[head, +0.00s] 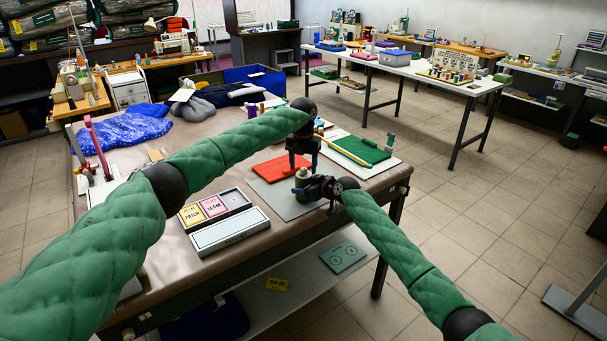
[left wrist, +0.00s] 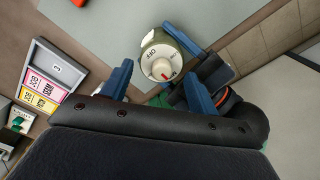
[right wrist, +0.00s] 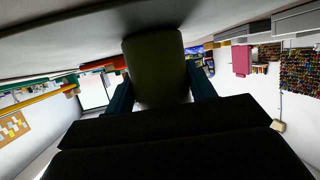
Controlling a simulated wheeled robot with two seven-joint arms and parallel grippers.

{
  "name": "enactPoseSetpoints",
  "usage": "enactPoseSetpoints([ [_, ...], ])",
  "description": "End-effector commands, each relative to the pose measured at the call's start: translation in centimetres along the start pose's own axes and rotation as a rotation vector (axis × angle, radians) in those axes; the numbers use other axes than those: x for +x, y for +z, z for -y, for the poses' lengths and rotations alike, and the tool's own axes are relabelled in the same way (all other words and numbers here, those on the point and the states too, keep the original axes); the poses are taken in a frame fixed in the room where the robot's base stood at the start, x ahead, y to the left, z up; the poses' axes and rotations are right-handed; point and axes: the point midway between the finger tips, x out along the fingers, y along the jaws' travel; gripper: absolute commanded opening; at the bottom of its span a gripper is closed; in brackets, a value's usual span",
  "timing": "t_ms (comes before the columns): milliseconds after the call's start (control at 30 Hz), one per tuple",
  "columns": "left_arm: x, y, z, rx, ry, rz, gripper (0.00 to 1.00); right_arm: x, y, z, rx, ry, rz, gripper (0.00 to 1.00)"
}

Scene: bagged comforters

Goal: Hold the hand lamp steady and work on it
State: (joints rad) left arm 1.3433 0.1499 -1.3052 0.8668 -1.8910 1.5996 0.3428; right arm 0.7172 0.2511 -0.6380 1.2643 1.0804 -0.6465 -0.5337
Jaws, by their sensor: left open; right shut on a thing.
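The hand lamp (head: 304,174) is a short olive-grey cylinder, held upright at the grey mat (head: 284,204). Its top has a pale round knob (left wrist: 161,69) with a red mark and an OFF label. My right gripper (head: 309,187) is shut on the lamp body from the side; the body (right wrist: 156,70) fills the space between its fingers in the right wrist view. My left gripper (head: 303,152) points down just above the lamp. In the left wrist view its fingers (left wrist: 160,86) are open, one on each side of the knob, with nothing gripped. Contact with the knob cannot be told.
A red sheet (head: 283,165) and a green mat (head: 360,151) lie behind the lamp. A tray with yellow and pink cards (head: 213,207) and a grey-white box (head: 230,231) stand to the left. Blue bagged fabric (head: 125,128) lies farther left. The table's right edge is close.

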Motion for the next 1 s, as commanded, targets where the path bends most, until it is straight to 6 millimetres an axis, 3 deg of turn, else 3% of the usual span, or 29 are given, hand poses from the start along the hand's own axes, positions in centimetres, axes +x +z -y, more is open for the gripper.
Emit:
enactPoseSetpoints([
  [700, -4.4, 0.1, 0.1, 0.001, -0.001, 0.004, 0.67, 0.1, 0.3, 0.2, 0.001, -0.002, 0.004, 0.33],
  [1000, -5.1, 0.0, 0.1, 0.001, -0.001, 0.002, 0.67, 0.1, 0.3, 0.2, 0.001, -0.002, 0.004, 0.33],
])
